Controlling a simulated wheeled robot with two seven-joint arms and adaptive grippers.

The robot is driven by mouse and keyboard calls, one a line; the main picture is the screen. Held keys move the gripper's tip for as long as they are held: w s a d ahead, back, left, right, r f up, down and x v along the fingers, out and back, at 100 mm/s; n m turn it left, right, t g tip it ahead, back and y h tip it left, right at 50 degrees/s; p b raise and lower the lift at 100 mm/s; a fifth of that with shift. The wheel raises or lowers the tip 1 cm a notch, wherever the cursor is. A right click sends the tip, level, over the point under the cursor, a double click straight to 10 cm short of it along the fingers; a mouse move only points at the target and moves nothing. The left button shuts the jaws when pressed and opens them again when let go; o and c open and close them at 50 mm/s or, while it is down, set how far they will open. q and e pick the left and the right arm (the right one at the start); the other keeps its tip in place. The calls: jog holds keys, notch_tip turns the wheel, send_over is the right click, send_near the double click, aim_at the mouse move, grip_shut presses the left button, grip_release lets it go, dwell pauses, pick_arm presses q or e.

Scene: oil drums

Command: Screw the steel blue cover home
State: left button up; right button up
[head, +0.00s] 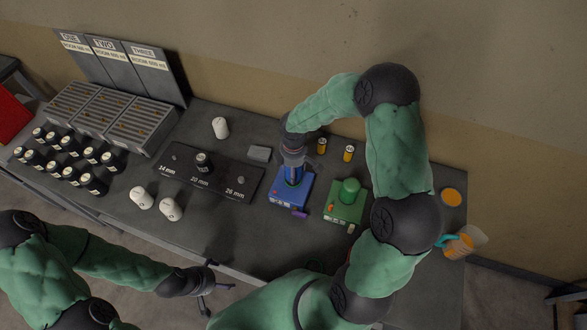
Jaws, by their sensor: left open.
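A blue box-shaped unit (289,193) stands on the dark table right of centre. A blue cylindrical part (293,174) shows on its top, directly under my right gripper (292,163). I cannot tell whether this part is the steel blue cover. My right gripper points down over it and hides its upper end, so I cannot tell whether the fingers are closed around it. My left gripper (214,297) is open and empty, low in front of the table's front edge.
A green unit (344,205) stands right of the blue one. A dark size board (225,185) with a black bottle (203,163) lies left. White bottles (170,208), several black bottles (92,184) and grey racks (106,112) stand further left. An orange jug (459,245) stands right.

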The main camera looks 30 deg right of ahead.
jog(key=shift+f, duration=0.3)
jog(key=shift+w, duration=0.15)
jog(key=shift+f, duration=0.15)
jog(key=shift+f+b, duration=0.3)
jog(key=shift+b, duration=0.2)
jog(key=shift+f+b, duration=0.45)
jog(key=shift+f, duration=0.15)
dwell(0.3)
